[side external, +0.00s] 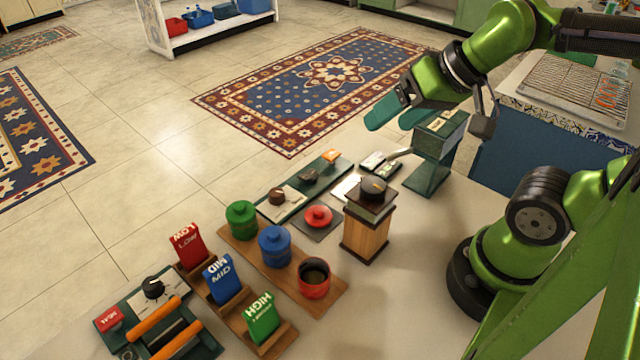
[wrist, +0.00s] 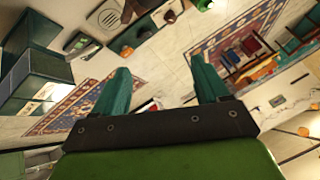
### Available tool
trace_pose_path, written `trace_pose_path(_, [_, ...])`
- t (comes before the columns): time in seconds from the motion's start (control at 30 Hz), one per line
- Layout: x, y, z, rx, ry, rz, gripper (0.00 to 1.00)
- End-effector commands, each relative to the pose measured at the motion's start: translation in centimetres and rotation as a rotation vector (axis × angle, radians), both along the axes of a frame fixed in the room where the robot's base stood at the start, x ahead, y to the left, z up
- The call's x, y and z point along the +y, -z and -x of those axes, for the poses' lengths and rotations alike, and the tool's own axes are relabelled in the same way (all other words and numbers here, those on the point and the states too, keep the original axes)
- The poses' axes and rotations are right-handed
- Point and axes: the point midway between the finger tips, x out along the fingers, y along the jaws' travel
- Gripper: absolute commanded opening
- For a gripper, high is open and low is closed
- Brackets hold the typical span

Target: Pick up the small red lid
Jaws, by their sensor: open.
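The small red lid (side external: 318,216) has a knob on top and lies on a dark square pad on the table in the side external view. The red jar (side external: 314,280) stands open, without a lid, on a wooden board in front of it. My gripper (side external: 394,118) is open and empty, well above the table, up and to the right of the lid. Its two teal fingers also show spread apart in the wrist view (wrist: 158,64).
Lidded green (side external: 241,220) and blue (side external: 275,246) jars share the board with the red one. A wooden box with a black knob (side external: 367,228) stands right of the lid. A tall dark green stand (side external: 434,150) is beneath my gripper. LOW, MID and HIGH blocks stand front left.

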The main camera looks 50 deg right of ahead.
Motion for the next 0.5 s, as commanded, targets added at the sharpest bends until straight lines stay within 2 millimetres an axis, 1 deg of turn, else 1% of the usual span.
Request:
trace_pose_path(0.17, [0.2,0.1,0.0,0.003,-0.006,0.0,0.74])
trace_pose_path(0.27, [0.7,1.0,-0.3,0.046,-0.031,0.0,0.74])
trace_pose_path(0.37, [1.6,1.8,-1.5,0.117,-0.071,0.009,0.74])
trace_pose_path(0.5, [3.3,3.4,-4.1,0.281,-0.073,0.014,0.74])
